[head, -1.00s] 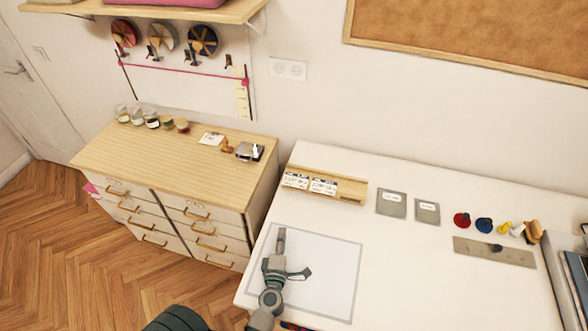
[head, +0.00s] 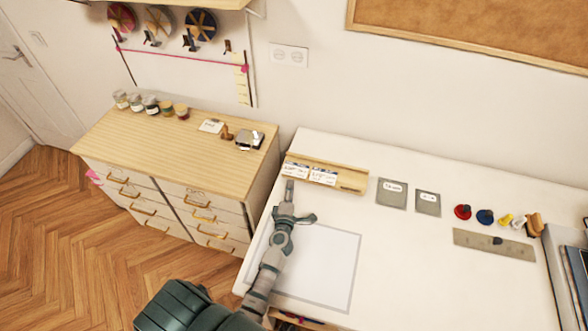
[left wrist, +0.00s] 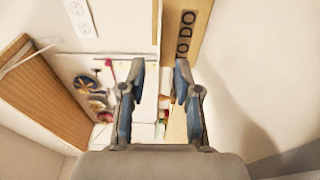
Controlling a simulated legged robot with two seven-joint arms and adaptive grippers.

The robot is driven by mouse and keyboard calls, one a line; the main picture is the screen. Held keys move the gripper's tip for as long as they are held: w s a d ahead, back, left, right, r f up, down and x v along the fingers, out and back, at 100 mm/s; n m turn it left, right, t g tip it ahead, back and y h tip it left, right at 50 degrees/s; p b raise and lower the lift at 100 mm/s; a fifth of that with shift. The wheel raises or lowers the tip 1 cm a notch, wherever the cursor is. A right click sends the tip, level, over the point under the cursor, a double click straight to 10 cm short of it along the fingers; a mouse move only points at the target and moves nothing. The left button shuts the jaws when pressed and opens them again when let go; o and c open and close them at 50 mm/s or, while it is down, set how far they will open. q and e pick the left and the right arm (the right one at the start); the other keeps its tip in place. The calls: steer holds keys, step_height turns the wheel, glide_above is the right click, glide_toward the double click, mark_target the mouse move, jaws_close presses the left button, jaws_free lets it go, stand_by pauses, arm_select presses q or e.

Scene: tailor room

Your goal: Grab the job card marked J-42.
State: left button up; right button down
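Two white job cards, a left one (head: 295,171) and a right one (head: 323,176), stand side by side in a wooden holder (head: 352,185) at the back left of the white table. Their print is too small to read, so I cannot tell which is J-42. My left gripper (head: 300,201) is just in front of the cards, empty, with its fingers spread. The left wrist view shows the fingers (left wrist: 159,66) apart and the holder's wood (left wrist: 200,22) marked "TO DO". The cards are not clear there. My right gripper is not in view.
A pale mat (head: 325,265) lies under my left arm. Two grey plates (head: 391,194) (head: 427,203) lie right of the holder. Small coloured items (head: 485,217) and a metal strip (head: 494,246) are farther right. A wooden drawer cabinet (head: 180,150) stands at left.

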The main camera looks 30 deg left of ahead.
mark_target(293, 171)
arm_select(q)
steer(key=shift+w+d+r, duration=0.1)
steer(key=shift+w, duration=0.5)
steer(key=b+x, duration=0.1)
steer(key=x, duration=0.2)
steer(key=shift+w, duration=0.35)
steer(key=shift+w+a, duration=0.25)
steer(key=shift+a+f, duration=0.2)
steer(key=shift+a, duration=0.1)
steer(key=shift+s, duration=0.1)
jaws_close()
steer(key=shift+d+r, duration=0.15)
steer(key=shift+d, duration=0.3)
